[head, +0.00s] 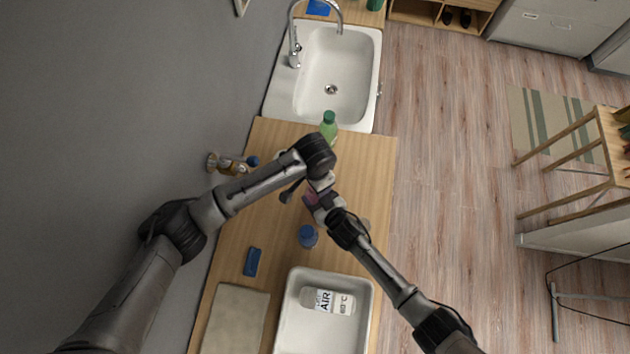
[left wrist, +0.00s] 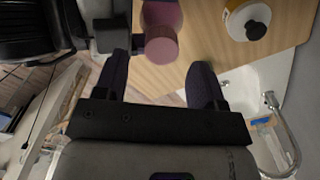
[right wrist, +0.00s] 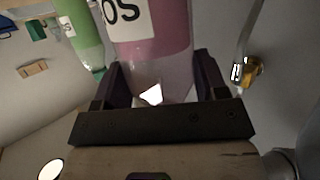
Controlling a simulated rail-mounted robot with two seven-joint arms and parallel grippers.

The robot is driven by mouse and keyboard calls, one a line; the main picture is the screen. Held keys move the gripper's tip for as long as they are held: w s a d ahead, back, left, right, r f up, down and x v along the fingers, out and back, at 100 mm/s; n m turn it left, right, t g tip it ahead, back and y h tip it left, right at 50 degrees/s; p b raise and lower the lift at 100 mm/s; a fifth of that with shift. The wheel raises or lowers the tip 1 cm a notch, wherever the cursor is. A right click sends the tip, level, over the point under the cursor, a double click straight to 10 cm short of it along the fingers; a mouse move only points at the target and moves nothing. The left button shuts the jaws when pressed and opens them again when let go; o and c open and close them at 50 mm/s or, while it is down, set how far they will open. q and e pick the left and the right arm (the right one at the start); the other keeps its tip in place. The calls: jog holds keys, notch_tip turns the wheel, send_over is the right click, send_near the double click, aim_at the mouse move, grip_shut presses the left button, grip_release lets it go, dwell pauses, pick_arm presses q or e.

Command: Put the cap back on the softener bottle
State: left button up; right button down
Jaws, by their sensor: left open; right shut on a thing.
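The pink softener bottle (right wrist: 155,45) with a white label is between the fingers of my right gripper (right wrist: 152,88), which is shut on it. In the head view only a small pink patch (head: 311,200) of it shows between my arms. In the left wrist view a pink cylinder (left wrist: 160,48) turns its round end towards my left gripper (left wrist: 160,72). I cannot tell whether that end is the cap or the bottle. My left gripper is open, with its two fingers apart just short of the cylinder and nothing between them. No separate cap can be made out.
A green bottle (head: 328,127) stands by the sink (head: 357,88). A blue-capped bottle (head: 308,236), a blue sponge (head: 253,262) and a white basin (head: 364,330) holding a white bottle (head: 328,301) lie nearer. A black-capped bottle (left wrist: 252,20) stands close by. Small bottles (head: 232,167) line the wall.

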aim_at(315, 196)
pick_arm(q)
jog(key=shift+r, duration=0.25)
jog(key=shift+c, duration=0.5)
jog(key=n, duration=0.1)
jog(key=d+r+n, duration=0.1)
jog(key=shift+r+n, duration=0.1)
jog(key=shift+n, duration=0.3)
jog(key=n, duration=0.1)
jog(key=r+n, duration=0.1)
jog(key=n, duration=0.2)
jog(key=shift+w+d+r, duration=0.1)
jog(key=shift+d+r, duration=0.05)
jog(key=shift+d, duration=0.1)
jog(key=n, duration=0.3)
jog(key=shift+a+r, duration=0.3)
jog(key=n, duration=0.2)
jog(key=a+n, duration=0.1)
jog(key=shift+r+n, duration=0.2)
jog(key=shift+n, duration=0.2)
jog(key=shift+f, duration=4.05)
